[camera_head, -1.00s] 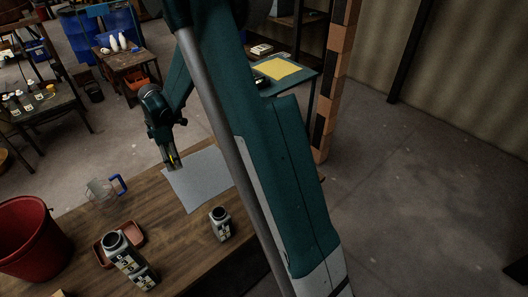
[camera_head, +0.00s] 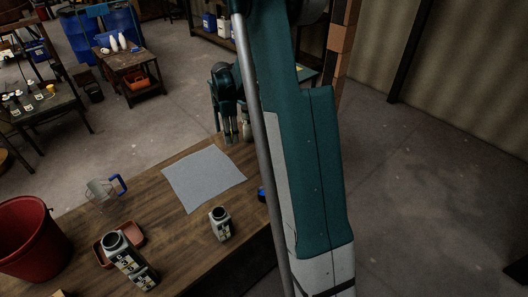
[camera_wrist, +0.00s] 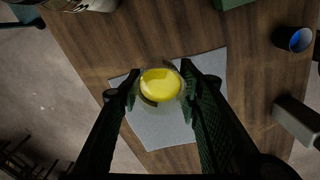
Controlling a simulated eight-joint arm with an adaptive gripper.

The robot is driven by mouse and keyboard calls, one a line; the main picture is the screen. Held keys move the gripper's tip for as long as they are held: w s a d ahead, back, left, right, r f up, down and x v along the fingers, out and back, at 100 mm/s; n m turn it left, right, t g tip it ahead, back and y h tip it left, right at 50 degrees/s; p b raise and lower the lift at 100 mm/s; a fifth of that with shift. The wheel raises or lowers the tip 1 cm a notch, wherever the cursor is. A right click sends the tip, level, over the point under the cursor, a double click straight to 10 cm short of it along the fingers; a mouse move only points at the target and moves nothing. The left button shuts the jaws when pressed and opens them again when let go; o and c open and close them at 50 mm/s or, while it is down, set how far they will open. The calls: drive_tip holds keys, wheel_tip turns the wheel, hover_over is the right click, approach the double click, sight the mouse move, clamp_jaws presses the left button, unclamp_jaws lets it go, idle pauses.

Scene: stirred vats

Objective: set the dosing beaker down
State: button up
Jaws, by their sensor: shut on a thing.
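My gripper (camera_head: 236,140) is shut on a small clear beaker (camera_wrist: 160,102) with yellow liquid, which I take for the dosing beaker. In the wrist view it sits between the two dark fingers (camera_wrist: 159,88), seen from above, its liquid surface a bright disc. The grey mat (camera_wrist: 165,128) shows behind and around the beaker. In the head view the gripper hangs near the table's far edge, just beyond the mat's far side (camera_head: 205,178). The beaker is hard to make out there. The gap below it cannot be judged well.
The mat is bare. A blue cup (camera_wrist: 293,40) shows at the right.

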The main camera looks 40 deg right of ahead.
drive_tip(key=s+d, duration=0.3)
drive_tip(key=d, duration=0.4)
drive_tip(key=s+d, duration=0.3)
drive_tip(key=d, duration=0.5)
drive_tip(key=shift+d, duration=0.15)
drive_tip(key=shift+s, duration=0.1)
drive_tip(key=shift+f+b, duration=0.45)
drive_tip(key=shift+f, duration=2.65)
drive_tip(key=shift+f+b, duration=0.3)
drive_tip(key=shift+f, duration=1.6)
drive_tip(key=shift+f, duration=0.2)
drive_tip(key=o, duration=1)
